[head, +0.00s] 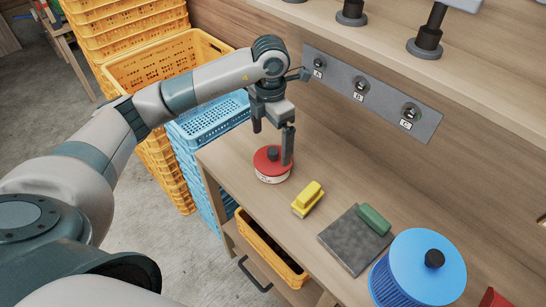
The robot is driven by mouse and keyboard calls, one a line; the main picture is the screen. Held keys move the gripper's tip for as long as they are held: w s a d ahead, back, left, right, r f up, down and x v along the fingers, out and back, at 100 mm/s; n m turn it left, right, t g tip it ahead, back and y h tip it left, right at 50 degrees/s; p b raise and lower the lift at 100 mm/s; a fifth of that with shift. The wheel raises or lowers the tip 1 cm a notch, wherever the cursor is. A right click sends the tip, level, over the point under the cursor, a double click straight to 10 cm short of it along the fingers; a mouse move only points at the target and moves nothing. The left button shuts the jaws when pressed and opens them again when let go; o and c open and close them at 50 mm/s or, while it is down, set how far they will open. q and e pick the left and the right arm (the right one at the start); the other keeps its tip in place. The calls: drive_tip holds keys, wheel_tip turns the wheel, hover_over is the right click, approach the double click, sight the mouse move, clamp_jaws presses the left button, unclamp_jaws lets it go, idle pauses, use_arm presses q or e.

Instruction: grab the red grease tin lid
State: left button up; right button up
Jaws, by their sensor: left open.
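The red grease tin lid (264,164) is round with a dark knob (272,153) on top. It sits on a low white tin (271,178) near the left front edge of the wooden workbench. My left gripper (272,147) is open and points down at the lid. One finger overlaps the right part of the lid in the picture and the other shows behind it to the left. I cannot tell whether either finger touches the lid. My right gripper is not in view.
A yellow-topped brush (309,196), a grey slab (345,242) with a green block (374,220), and a blue-lidded container (428,262) stand rightward on the bench. A metal panel (375,92) with labelled knobs is behind. Yellow crates (150,70) and blue crates (205,120) are stacked left.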

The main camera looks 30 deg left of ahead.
sight(273, 150)
use_arm(q)
drive_tip(key=shift+d+f+p, duration=0.1)
drive_tip(key=shift+f+p, duration=0.5)
drive_tip(key=shift+p, duration=0.1)
wheel_tip(273, 150, down, 3)
drive_tip(key=shift+w+d+p, duration=0.1)
drive_tip(key=shift+w+p, duration=0.05)
drive_tip(key=shift+p, duration=0.65)
drive_tip(key=shift+f, duration=0.5)
drive_tip(key=c, duration=0.9)
drive_tip(key=shift+c, duration=0.2)
